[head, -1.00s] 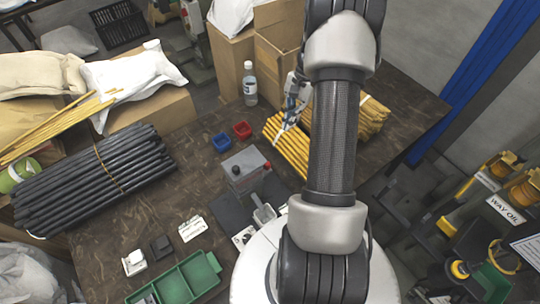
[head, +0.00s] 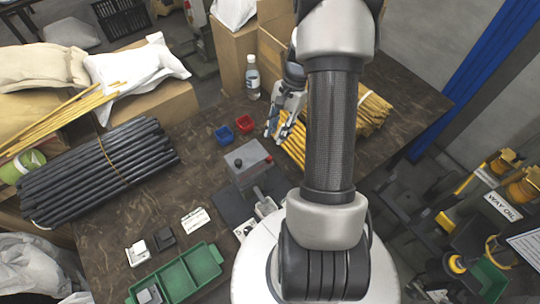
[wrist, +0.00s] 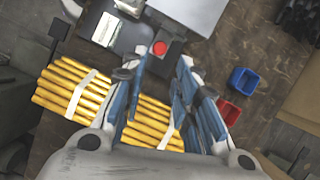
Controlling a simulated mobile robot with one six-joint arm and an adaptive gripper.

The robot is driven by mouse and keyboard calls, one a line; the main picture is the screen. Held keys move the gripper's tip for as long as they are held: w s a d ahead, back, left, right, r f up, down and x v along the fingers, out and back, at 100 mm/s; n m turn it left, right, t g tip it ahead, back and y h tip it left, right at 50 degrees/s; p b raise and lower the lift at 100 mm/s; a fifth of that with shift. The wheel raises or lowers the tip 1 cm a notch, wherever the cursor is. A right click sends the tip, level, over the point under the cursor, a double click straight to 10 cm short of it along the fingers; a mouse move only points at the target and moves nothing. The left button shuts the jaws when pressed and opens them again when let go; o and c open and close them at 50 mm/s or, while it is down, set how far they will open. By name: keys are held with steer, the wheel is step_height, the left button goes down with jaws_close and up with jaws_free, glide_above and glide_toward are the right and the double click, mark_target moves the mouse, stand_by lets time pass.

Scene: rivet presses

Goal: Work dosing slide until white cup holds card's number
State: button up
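The dosing device is a grey box (head: 243,170) with a black knob and a red knob (head: 268,159), on a dark mat (head: 232,205) in the head view. The red knob also shows in the wrist view (wrist: 159,48), just beyond my fingertips. A small white square container (head: 137,253), perhaps the white cup, stands at the front left; its contents are too small to tell. A white printed card (head: 195,221) lies nearby; its writing is unreadable. My gripper (head: 273,136) is open and empty, above the table behind and right of the box; its spread fingers also show in the wrist view (wrist: 163,75).
A blue cup (head: 224,134) and a red cup (head: 245,123) stand behind the box. A metal scoop (head: 265,205), a black block (head: 163,240) and a green tray (head: 178,280) are nearer. A bottle (head: 252,78) stands behind.

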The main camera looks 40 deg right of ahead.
steer(key=b+x, duration=0.2)
steer(key=x, duration=0.8)
steer(key=shift+c, duration=0.2)
jaws_close()
steer(key=shift+r, duration=0.1)
